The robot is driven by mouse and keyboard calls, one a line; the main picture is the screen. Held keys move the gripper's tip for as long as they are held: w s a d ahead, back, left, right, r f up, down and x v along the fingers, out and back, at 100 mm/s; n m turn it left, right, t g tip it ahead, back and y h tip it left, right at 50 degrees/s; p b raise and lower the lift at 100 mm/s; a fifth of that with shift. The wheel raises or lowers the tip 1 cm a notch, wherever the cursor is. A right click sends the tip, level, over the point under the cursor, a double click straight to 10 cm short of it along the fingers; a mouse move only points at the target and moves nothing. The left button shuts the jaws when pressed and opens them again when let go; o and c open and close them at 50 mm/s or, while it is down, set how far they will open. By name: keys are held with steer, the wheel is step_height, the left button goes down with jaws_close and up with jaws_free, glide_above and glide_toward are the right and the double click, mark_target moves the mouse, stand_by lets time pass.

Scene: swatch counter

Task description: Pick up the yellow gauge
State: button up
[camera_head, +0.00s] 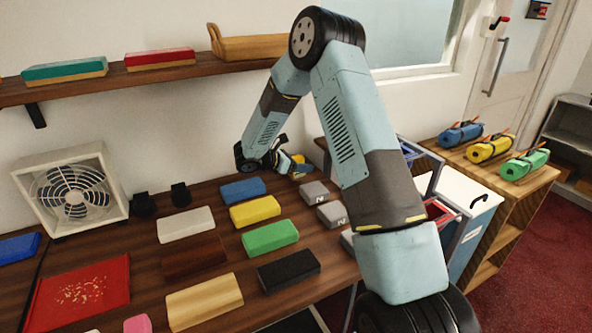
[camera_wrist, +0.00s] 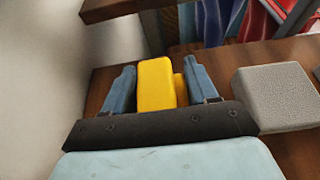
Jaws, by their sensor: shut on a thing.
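The yellow gauge (camera_wrist: 155,85) is a small yellow block between the two blue fingers of my gripper (camera_wrist: 160,85) in the wrist view. My gripper is shut on it, and a second yellow part shows just right of its near face. In the head view my gripper (camera_head: 290,164) is at the back of the counter near the wall, and a bit of the yellow gauge (camera_head: 299,158) shows at its fingers. I cannot tell whether the gauge touches the counter.
Several coloured blocks lie on the wooden counter (camera_head: 150,262), among them a yellow block (camera_head: 255,210) and a blue block (camera_head: 242,189). Grey blocks (camera_head: 315,192) lie right of my gripper; one shows in the wrist view (camera_wrist: 274,97). A shelf (camera_head: 130,80) runs above.

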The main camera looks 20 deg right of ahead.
steer(key=c, duration=0.3)
